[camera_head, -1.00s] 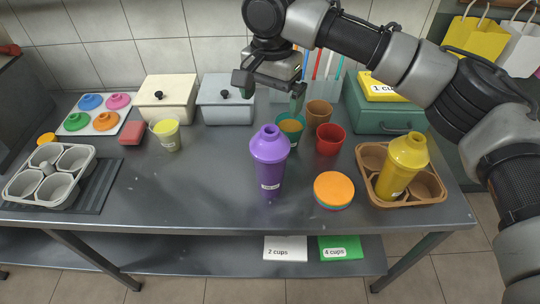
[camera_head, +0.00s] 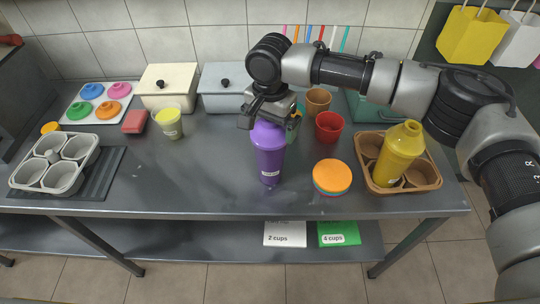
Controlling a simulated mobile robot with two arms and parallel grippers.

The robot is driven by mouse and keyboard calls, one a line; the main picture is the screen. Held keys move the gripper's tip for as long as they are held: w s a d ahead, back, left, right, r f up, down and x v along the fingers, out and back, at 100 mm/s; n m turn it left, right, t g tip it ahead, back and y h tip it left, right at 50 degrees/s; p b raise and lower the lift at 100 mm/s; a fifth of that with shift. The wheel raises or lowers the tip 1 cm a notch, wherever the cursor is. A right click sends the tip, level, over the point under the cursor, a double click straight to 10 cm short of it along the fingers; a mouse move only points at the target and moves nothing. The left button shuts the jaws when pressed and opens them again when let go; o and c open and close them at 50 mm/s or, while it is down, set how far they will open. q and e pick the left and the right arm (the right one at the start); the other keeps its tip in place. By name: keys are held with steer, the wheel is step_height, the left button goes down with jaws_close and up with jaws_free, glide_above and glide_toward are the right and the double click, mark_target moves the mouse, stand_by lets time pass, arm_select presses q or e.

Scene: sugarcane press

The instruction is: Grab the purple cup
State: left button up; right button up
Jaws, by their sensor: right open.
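The purple cup (camera_head: 269,158) stands upright near the middle of the grey table, with a white label on its side. My right gripper (camera_head: 268,116) is open at the top of the purple cup and covers much of its lid. I cannot tell whether the fingers touch the cup. My left gripper is not in view.
A stack of lids with an orange top (camera_head: 332,175), a red cup (camera_head: 329,126) and a brown cup (camera_head: 317,101) stand to the right. A brown carrier (camera_head: 425,178) holds a yellow shaker (camera_head: 400,153). A grey carrier (camera_head: 50,167) is at left.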

steer(key=c, duration=1.3)
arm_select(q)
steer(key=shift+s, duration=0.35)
arm_select(e)
steer(key=shift+r, duration=0.1)
steer(key=shift+c, duration=0.3)
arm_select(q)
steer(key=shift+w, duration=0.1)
